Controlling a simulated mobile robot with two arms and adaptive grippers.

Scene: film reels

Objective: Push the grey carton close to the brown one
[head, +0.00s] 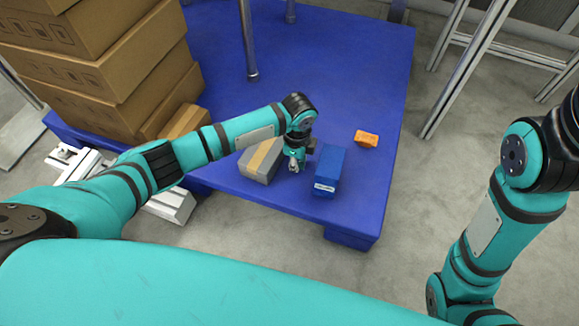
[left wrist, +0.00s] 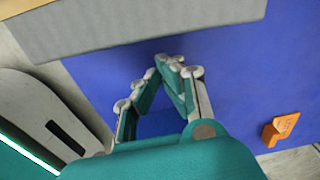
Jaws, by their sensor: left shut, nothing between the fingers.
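The grey carton (head: 262,159) with a tan tape strip lies on the blue platform near its front edge. Its side also spans the top of the left wrist view (left wrist: 140,32). The brown carton (head: 186,122) lies to its left, beside the big stack and partly hidden by my left arm; a gap separates the two cartons. My left gripper (head: 295,166) is shut and empty, pointing down just right of the grey carton. In the left wrist view its fingertips (left wrist: 172,62) meet close to the carton's side; I cannot tell whether they touch it. My right gripper is out of view.
A blue box (head: 329,171) stands close to the right of my left gripper. An orange item (head: 367,138) lies farther right. Large stacked cartons (head: 100,60) fill the left back. A metal post (head: 248,40) rises behind. The platform (head: 330,70) is bare behind the gripper.

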